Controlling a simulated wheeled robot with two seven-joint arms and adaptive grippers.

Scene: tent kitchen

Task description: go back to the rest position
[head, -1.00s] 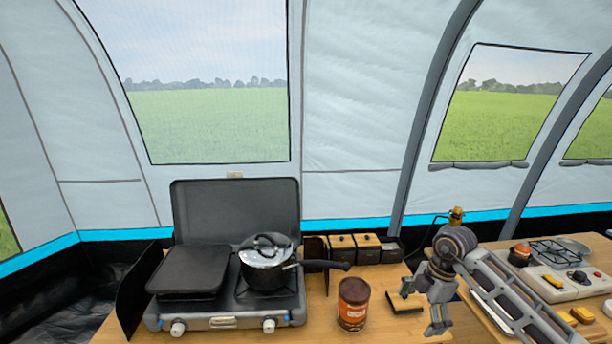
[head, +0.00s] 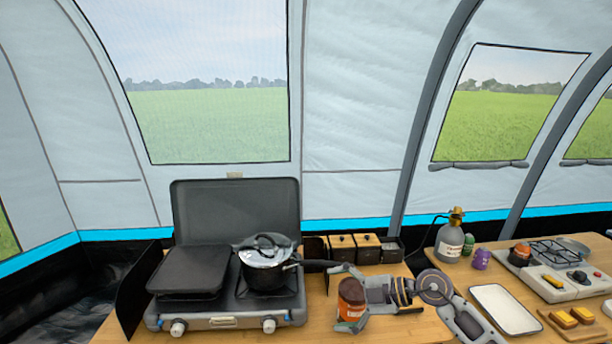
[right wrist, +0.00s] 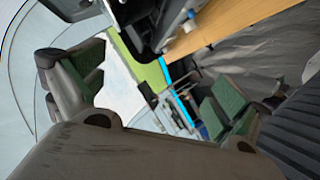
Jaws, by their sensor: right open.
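My right gripper (head: 340,298) is open in the head view, its arm coming in from the lower right. Its two fingers are spread, one above and one below the brown labelled can (head: 352,297) in the picture. The can stands upright on the wooden table beside the stove. In the right wrist view, the two green-padded fingers (right wrist: 160,95) are wide apart, with no can between them. I cannot tell how far the gripper is from the can. My left gripper is not in view.
The stove (head: 225,320) carries a lidded pot (head: 267,277) whose handle points right. Several small dark boxes (head: 367,247) stand behind the can. On the right table are a white tray (head: 504,309), a gas bottle (head: 449,244) and a burner unit (head: 570,285).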

